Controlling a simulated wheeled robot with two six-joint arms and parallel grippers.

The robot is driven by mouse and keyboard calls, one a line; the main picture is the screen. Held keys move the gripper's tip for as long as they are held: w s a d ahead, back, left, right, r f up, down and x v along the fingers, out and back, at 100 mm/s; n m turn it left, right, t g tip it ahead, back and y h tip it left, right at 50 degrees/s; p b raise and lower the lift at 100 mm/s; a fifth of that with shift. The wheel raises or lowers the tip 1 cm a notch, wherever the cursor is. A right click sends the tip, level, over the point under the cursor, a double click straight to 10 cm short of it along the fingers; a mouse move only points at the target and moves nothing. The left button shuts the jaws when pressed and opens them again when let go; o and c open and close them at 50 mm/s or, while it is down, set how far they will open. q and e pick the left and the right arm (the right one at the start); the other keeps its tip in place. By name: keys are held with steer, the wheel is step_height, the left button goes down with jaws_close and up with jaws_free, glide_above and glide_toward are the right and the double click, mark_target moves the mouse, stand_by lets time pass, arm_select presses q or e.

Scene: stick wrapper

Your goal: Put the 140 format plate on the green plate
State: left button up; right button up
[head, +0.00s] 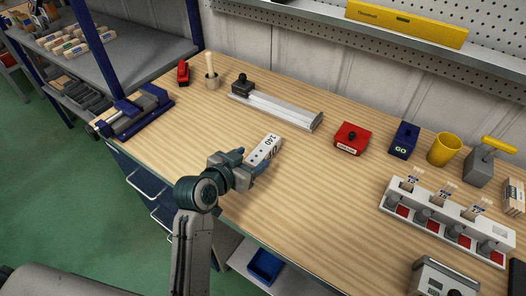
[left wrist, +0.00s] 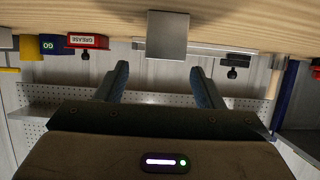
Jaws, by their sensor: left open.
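The 140 format plate (head: 263,149) is a pale block marked "140" on the wooden bench, left of the middle in the head view. My left gripper (head: 252,161) is open at its near end, with a finger toward each side. In the left wrist view, a grey block (left wrist: 168,35), which looks like the plate's end, appears between the directions of the open fingers (left wrist: 158,69) and beyond their tips. Whether the fingers touch it I cannot tell. I cannot make out a green plate in either view. My right gripper is not in view.
Behind the plate lies a metal rail (head: 278,108) with a black knob block. A red grease box (head: 351,138), blue GO block (head: 403,140) and yellow cup (head: 444,149) stand to the right. A white rack (head: 446,222) is farther right. Bench between plate and rack is clear.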

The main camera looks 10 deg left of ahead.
mark_target(260, 152)
arm_select(q)
steer(key=p+x, duration=0.1)
steer(key=x, duration=0.3)
steer(key=shift+w+p, duration=0.25)
steer(key=shift+p, duration=0.05)
steer(key=shift+w+f, duration=0.15)
steer(key=shift+w, duration=0.15)
steer(key=shift+s, duration=0.1)
steer(key=shift+c, duration=0.6)
steer(key=c, duration=0.4)
jaws_close()
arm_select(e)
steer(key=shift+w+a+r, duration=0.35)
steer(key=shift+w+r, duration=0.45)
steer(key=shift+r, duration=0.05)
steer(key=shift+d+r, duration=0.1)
